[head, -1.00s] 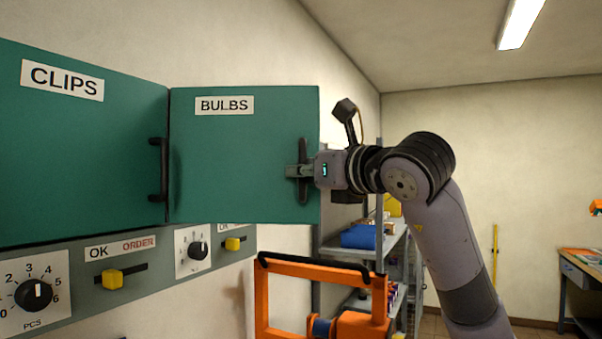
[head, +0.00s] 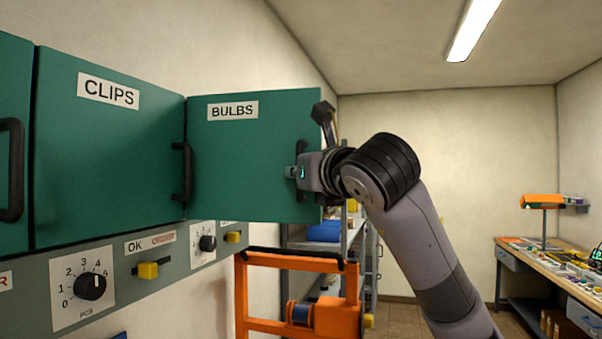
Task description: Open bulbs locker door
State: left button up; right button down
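The bulbs locker door (head: 240,150) is a green panel with a white BULBS label, in the middle left of the head view. It stands ajar: its right edge is swung out from the wall toward me, out of line with the clips door (head: 105,150). Its dark vertical handle (head: 303,150) is near the right edge. My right gripper (head: 296,172) reaches in from the right and is closed around the handle, hiding part of it. The locker's inside is hidden behind the door. My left gripper is not in view.
Below the doors is a grey panel with a dial (head: 90,287) and yellow sliders (head: 148,270). An orange frame (head: 297,262) stands below the bulbs door. A shelf with a blue bin (head: 324,232) is behind it. A workbench (head: 545,262) stands at the far right.

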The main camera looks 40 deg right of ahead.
jog(key=shift+r, duration=0.1)
jog(key=c, duration=1.8)
grip_release()
jog(key=shift+a, duration=0.1)
jog(key=shift+o, duration=0.7)
jog(key=v, duration=1.2)
